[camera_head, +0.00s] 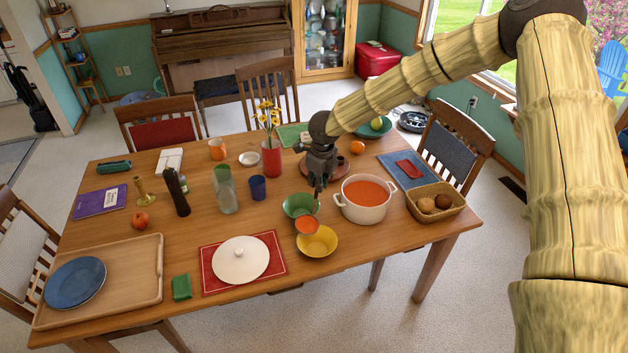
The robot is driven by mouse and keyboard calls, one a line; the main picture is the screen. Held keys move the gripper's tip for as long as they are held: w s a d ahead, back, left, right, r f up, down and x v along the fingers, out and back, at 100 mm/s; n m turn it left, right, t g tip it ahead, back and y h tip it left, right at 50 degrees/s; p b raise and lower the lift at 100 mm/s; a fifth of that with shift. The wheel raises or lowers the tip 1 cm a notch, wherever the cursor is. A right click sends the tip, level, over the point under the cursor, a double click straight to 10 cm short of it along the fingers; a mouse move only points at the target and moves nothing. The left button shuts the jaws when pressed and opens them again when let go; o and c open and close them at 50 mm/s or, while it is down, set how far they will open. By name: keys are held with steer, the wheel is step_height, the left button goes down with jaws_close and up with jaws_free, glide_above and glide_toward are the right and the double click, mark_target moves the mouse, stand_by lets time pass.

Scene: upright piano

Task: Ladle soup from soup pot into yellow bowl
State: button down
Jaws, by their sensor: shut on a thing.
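The white soup pot (362,212) with two handles stands at the right of the table, filled with orange-red soup (368,191). The yellow bowl (322,247) sits in front and to the left of the pot. My gripper (319,187) is shut on the ladle, above the table between the green bowl and the pot. The ladle's cup (307,226) holds orange-red soup and shows over the back left rim of the yellow bowl. The handle is thin and mostly hidden by my gripper. I cannot tell the cup's height above the bowl.
A green bowl (296,204) stands close behind the ladle. A white lid (240,262) lies on a red mat (213,284) at the left. A bread basket (449,212) stands right of the pot. A red vase (271,161) with flowers and a blue cup (257,188) stand behind.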

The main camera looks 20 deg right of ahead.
steer(key=s+d+f+m+t+y+b, duration=0.1)
steer(key=s+d+f+t+y+b, duration=0.9)
steer(key=b, duration=1.2)
steer(key=shift+s+d+f, duration=1.5)
steer(key=shift+s+d, duration=0.2)
steer(key=shift+d, duration=0.6)
stand_by(1.4)
steer(key=shift+r, duration=0.1)
stand_by(1.4)
